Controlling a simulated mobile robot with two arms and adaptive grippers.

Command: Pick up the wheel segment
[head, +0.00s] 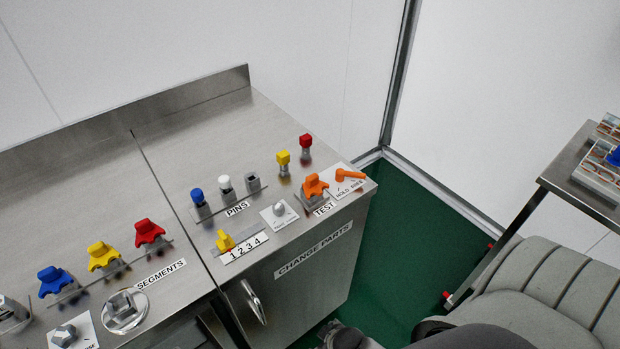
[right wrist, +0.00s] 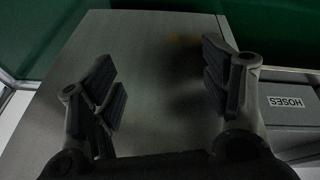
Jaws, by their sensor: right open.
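Three star-knob wheel segments stand in a row behind the SEGMENTS label on the steel counter in the head view: blue (head: 55,281), yellow (head: 103,256) and red (head: 149,233). A similar orange piece (head: 314,187) sits on the grey stand by the TEST label. The frames do not show which one the task means. My right gripper (right wrist: 162,90) is open in the right wrist view, with nothing between its fingers. It faces a plain grey surface (right wrist: 140,60), with no wheel segment clearly visible there. My left gripper is not in view.
Blue, white and grey pins (head: 225,184) and a small yellow piece (head: 225,241) stand on the right part of the counter. A side table (head: 565,180) stands at the right. A HOSES-labelled box (right wrist: 288,112) is right of my right gripper.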

